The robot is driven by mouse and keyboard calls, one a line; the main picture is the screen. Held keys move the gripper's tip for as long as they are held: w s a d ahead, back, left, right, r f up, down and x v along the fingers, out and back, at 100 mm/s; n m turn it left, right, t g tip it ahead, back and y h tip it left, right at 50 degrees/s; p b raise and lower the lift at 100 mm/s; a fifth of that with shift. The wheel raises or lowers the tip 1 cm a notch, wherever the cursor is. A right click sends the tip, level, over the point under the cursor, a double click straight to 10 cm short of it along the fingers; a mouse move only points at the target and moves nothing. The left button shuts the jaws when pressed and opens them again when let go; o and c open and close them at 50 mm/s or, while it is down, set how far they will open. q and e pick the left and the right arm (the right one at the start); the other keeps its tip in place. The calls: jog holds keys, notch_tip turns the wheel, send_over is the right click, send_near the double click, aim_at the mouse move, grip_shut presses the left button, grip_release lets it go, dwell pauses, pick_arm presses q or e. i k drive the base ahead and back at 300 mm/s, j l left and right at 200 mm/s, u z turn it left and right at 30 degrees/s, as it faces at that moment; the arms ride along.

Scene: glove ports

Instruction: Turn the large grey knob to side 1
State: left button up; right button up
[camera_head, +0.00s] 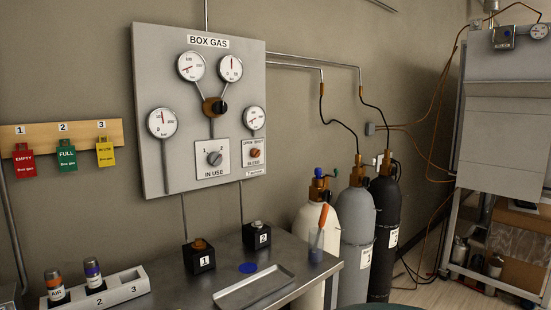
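The large grey knob (214,158) sits on a white plate marked IN USE (212,174), on the lower middle of the grey BOX GAS panel (160,70). The numbers 1 and 2 stand above the knob, 1 on the left and 2 on the right. The knob is too small here to tell which number it points to. Nothing touches or covers it. Neither of my grippers is in view.
Gauges and a black knob (220,107) surround it; a small orange bleed knob (255,152) is to its right. Below, a metal bench (170,285) carries two black blocks (200,260), (257,236) and a shallow tray (254,288). Gas cylinders (356,220) stand at right.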

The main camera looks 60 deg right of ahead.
aim_at(215, 158)
jog(key=z, duration=1.7)
jog(key=i+l+z, duration=0.15)
jog(key=l, duration=0.15)
jog(key=l+z, duration=0.1)
jog(key=l, duration=0.15)
jog(key=i, duration=0.05)
